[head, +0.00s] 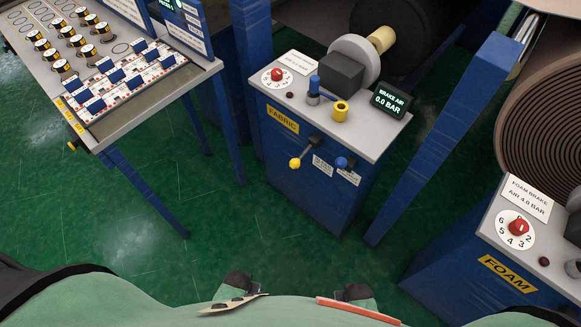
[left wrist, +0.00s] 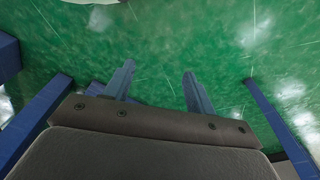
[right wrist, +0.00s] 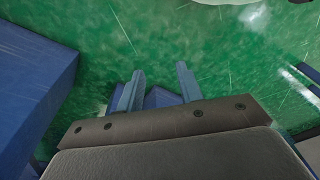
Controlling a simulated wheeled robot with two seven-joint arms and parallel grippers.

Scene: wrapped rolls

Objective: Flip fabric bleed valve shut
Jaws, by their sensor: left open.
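The fabric brake stand (head: 325,195) is a blue cabinet with a grey top, right of centre in the head view. On its front are a lever with a yellow ball end (head: 295,163), hanging down to the left, and a small blue-handled fitting (head: 345,162). Small labels beside them are too small to read, so I cannot tell which is the bleed valve. The display (head: 386,98) reads "BRAKE AIR 0.0 BAR". My left gripper (left wrist: 159,70) is open and empty above the green floor. My right gripper (right wrist: 160,69) is open and empty too. Neither touches the stand.
The stand's top carries a red-knobbed dial (head: 277,76), a blue upright part (head: 314,88) and a yellow cylinder (head: 340,111). The foam stand (head: 510,275) is at lower right. Blue posts flank open green floor.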

